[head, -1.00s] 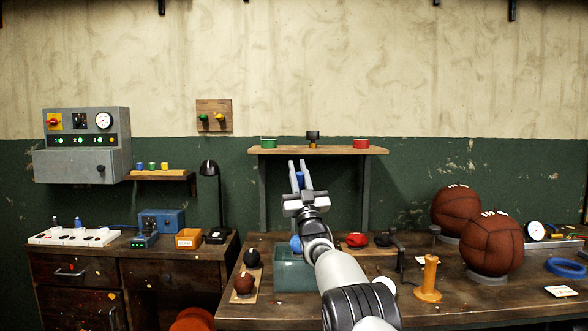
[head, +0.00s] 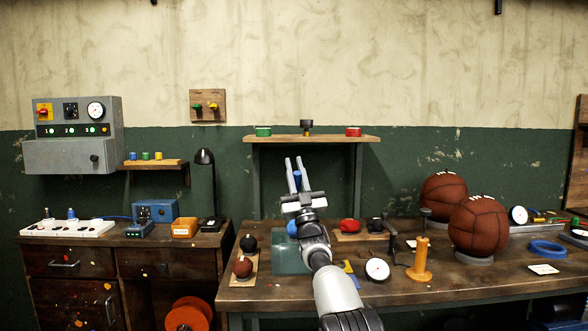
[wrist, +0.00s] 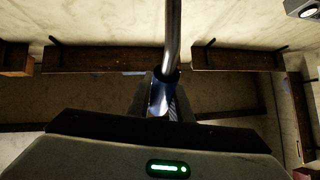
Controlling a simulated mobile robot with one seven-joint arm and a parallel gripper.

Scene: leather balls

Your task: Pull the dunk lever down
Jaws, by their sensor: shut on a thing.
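My gripper (head: 294,174) is raised in front of the shelf stand at the bench, its two pale fingers pointing up. A small blue grip (head: 297,181) sits between the fingers. In the wrist view a shiny metal rod (wrist: 173,38) comes down from the top edge to this dark blue grip (wrist: 160,98), and the gripper is shut on it. The grip and rod look like the lever; the rod is hard to see in the head view, and its mount cannot be made out.
The shelf stand (head: 225,139) holds a green and a red round piece. A teal box (head: 287,262) is partly behind my arm. An orange post (head: 419,262), a gauge (head: 377,269) and two big leather balls (head: 478,226) stand to the right. A lamp (head: 205,158) stands left.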

